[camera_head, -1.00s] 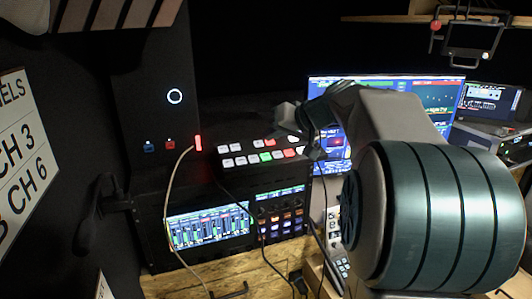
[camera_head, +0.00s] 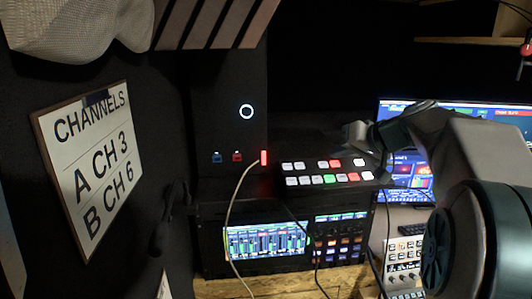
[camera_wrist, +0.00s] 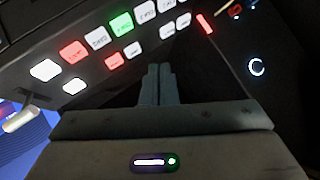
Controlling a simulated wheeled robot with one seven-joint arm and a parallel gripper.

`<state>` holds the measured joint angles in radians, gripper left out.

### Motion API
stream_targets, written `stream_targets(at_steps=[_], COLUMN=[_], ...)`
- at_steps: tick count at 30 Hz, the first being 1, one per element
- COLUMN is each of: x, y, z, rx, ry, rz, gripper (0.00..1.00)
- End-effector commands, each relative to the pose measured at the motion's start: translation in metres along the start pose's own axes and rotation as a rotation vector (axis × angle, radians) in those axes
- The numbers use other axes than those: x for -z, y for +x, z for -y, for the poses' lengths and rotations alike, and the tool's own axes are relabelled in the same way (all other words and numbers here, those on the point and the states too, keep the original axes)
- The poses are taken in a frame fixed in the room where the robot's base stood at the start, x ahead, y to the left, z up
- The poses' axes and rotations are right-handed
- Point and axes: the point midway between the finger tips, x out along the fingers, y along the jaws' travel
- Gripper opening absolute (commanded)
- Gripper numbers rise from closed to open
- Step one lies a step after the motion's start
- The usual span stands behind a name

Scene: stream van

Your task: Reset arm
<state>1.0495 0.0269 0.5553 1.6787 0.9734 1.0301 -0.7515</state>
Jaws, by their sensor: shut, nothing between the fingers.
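My gripper (camera_wrist: 159,84) shows in the wrist view with its two fingers together and nothing between them. Beyond the fingertips is a switcher panel (camera_wrist: 95,85) with white, red and green lit buttons. In the head view my gripper (camera_head: 352,133) is small and partly hidden by my arm, close to the right end of the switcher panel (camera_head: 325,169). My arm fills the right side of the head view. Whether the fingers touch the panel cannot be told.
A black tower (camera_head: 205,110) with a ring light stands left of the panel. A cable (camera_head: 236,205) with a red lit plug hangs from it. Below is a rack with a mixer screen (camera_head: 265,240). A monitor (camera_head: 455,110) stands at right. A channels sign (camera_head: 88,165) hangs at left.

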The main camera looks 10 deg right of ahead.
Motion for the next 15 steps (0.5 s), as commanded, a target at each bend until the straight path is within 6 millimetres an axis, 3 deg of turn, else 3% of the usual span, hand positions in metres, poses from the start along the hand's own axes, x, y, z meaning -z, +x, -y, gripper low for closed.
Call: stream_targets(at_steps=[7, 15], x=[-0.071, -0.168], y=[0.024, 0.024], z=[0.027, 0.045], rx=[-0.092, -0.241], ry=[-0.001, -0.019], rz=[0.177, 0.365], gripper=[0.0, 0.0])
